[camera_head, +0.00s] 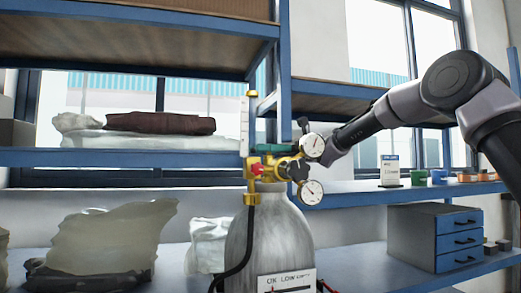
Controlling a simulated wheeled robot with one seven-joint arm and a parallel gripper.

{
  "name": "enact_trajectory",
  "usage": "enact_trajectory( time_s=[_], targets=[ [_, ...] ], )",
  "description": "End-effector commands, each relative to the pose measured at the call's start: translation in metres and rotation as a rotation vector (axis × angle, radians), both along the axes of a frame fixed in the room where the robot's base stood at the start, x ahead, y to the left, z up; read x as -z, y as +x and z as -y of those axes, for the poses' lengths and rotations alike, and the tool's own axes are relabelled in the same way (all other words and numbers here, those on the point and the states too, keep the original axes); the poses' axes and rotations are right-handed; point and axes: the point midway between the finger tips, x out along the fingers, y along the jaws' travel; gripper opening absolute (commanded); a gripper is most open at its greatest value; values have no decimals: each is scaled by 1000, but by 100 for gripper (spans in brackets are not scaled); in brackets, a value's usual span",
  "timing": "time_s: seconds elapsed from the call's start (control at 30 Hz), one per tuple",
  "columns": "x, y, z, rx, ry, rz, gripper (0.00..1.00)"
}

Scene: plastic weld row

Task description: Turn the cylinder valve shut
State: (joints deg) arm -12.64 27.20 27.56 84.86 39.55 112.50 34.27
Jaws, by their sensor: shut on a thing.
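A grey gas cylinder (268,235) stands upright at the centre. On its top is a brass valve and regulator assembly (255,172) with two round white gauges (312,145), a red knob, a green part (275,149) and a dark knob. My arm reaches in from the right. My gripper (302,147) is at the valve assembly, shut on part of it, mostly hidden behind the upper gauge. The exact grip on the cylinder valve cannot be seen.
Blue-framed shelves surround the cylinder. A blue-grey drawer unit (435,238) stands at the lower right. Small pots and a labelled box (390,170) sit on the right shelf. Bags (110,237) lie at the left. A dark hose (246,245) hangs beside the cylinder.

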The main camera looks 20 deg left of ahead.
Motion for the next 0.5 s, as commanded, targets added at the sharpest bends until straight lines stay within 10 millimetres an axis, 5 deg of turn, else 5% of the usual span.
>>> enact_trajectory(
  time_s=[0.5],
  targets=[
    [-1,8,-5,420,-1,1,14]
  ],
)
